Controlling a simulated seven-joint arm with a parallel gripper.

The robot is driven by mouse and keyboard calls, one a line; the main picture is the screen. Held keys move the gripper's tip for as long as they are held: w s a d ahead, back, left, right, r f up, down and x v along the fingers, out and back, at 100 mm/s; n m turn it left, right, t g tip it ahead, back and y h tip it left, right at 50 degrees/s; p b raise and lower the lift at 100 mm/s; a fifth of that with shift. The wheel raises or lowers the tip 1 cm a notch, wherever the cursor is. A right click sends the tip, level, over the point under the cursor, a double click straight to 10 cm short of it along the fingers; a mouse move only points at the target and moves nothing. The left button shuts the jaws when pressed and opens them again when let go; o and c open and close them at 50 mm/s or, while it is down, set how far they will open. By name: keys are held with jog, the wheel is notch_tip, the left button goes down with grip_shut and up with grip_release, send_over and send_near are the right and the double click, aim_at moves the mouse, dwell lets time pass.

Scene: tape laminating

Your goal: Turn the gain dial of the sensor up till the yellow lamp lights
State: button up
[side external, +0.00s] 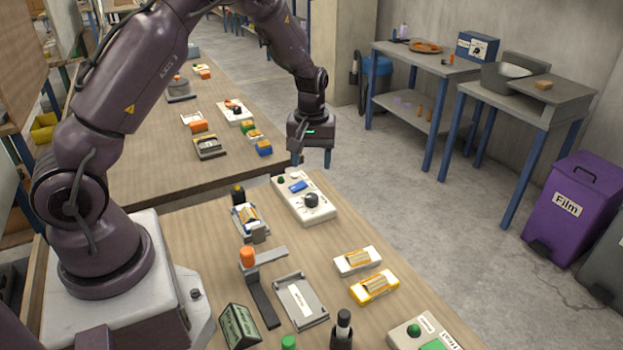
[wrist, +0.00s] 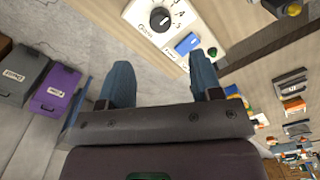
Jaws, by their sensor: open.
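A white box (side external: 318,214) stands near the far edge of the near bench. It carries a black dial (side external: 311,200), a blue rectangular part (side external: 298,186) and a green round part (side external: 281,181). In the wrist view the black dial (wrist: 160,19) sits in a ring of marks, and the blue part (wrist: 187,43) is beside it. The lettering near the dial is hard to read. My gripper (side external: 311,163) is open and empty above the far end of the box, touching nothing. Its fingers (wrist: 160,62) point down, apart from the dial. I cannot make out a lit yellow lamp.
A dark post with a dull yellow top (side external: 237,191) stands left of the box. An orange-capped stand (side external: 248,257), a grey tray (side external: 300,301) and two yellow-and-white pieces (side external: 374,287) lie nearer. Another bench (side external: 150,160) with small parts lies beyond a gap.

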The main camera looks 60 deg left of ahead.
jog(key=shift+r, duration=1.55)
jog(key=s+d+r+m+t, duration=0.2)
jog(key=s+d+r+m, duration=0.3)
jog(key=s+d+r, duration=0.2)
jog(key=s+d+r+m+t, duration=0.3)
jog(key=s+d+r+m, duration=0.3)
jog(key=s+r, duration=0.6)
jog(key=shift+s+d+t, duration=0.3)
jog(key=shift+s+d, duration=0.35)
jog(key=shift+d, duration=0.05)
